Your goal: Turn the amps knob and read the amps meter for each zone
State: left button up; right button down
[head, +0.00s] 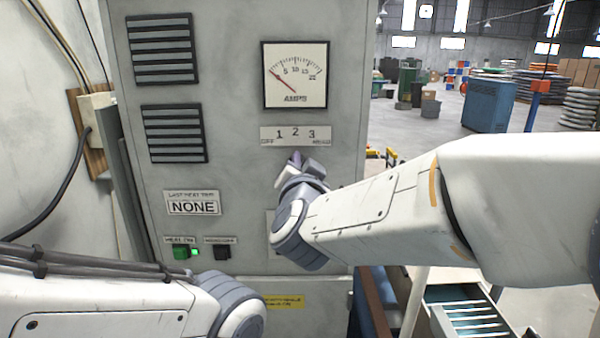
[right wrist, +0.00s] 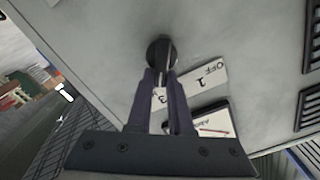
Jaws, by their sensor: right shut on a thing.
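The amps meter (head: 295,76) is a white square dial in the upper part of the grey panel in the head view. Its red needle points up and left, at the low end of the scale below 5. A label plate (head: 296,136) below it reads OFF, 1, 2, 3 and a small blurred word. My right gripper (head: 296,158) is at the panel just below the plate. In the right wrist view its fingers are shut on the dark round knob (right wrist: 161,48). The knob's pointer setting cannot be told. My left arm shows at lower left, its gripper out of view.
Two black vent grilles (head: 163,49) are on the panel's left. A label (head: 193,207) reads NONE. Below it are a button with a lit green lamp (head: 194,252) and a black button (head: 221,253). A blue cabinet (head: 489,105) stands on the warehouse floor at right.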

jog(key=shift+f, duration=0.1)
dwell(0.4)
jog(key=c, duration=0.8)
grip_release()
jog(key=shift+s+b, duration=1.15)
jog(key=shift+s, duration=4.1)
